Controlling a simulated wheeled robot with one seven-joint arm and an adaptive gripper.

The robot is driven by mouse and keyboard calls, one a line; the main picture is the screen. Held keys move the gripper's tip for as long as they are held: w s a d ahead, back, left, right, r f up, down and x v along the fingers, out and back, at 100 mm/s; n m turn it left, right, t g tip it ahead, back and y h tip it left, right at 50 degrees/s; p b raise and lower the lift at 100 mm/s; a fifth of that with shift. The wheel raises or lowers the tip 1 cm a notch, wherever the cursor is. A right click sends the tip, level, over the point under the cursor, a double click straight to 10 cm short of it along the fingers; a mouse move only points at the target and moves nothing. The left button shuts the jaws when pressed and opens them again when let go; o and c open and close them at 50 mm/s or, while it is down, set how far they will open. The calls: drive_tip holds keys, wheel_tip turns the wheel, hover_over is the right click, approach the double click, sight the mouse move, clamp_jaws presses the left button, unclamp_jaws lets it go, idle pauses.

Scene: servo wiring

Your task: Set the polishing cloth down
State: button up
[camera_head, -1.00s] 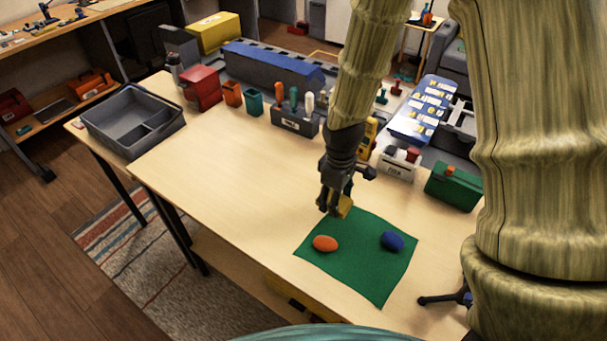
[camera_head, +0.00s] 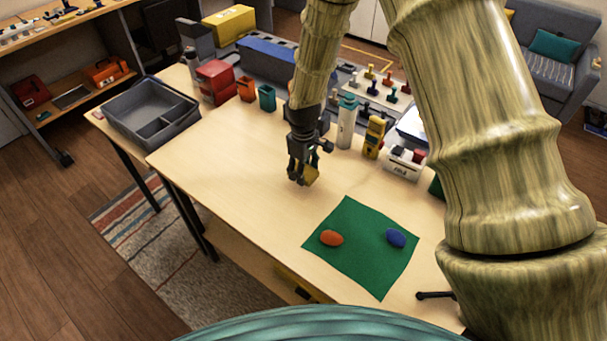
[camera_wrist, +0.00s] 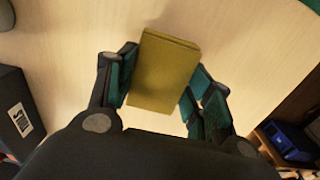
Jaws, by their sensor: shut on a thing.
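The polishing cloth (camera_wrist: 163,70) is a folded yellow block between my two fingers in the wrist view. In the head view the cloth (camera_head: 311,174) shows as a small yellow patch at the fingertips. My gripper (camera_head: 302,180) is shut on it and points down over bare tabletop, up and left of the green mat (camera_head: 350,275). In the wrist view my gripper (camera_wrist: 157,85) has a finger on each side of the cloth. I cannot tell how far the cloth is above the table.
An orange lump (camera_head: 331,238) and a blue lump (camera_head: 396,238) lie on the green mat. A grey divided tray (camera_head: 150,112) stands at the left end of the table (camera_head: 220,165). Holders and bottles line the back. The middle left of the table is clear.

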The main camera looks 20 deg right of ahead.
drive_tip(key=shift+s+f+p, duration=0.1)
drive_tip(key=shift+f+p, duration=0.25)
drive_tip(key=shift+f, duration=0.05)
drive_tip(key=shift+f+p, duration=0.55)
drive_tip(key=shift+f, duration=0.75)
drive_tip(key=shift+f, duration=0.15)
drive_tip(key=o, duration=0.9)
drive_tip(key=shift+c, duration=0.2)
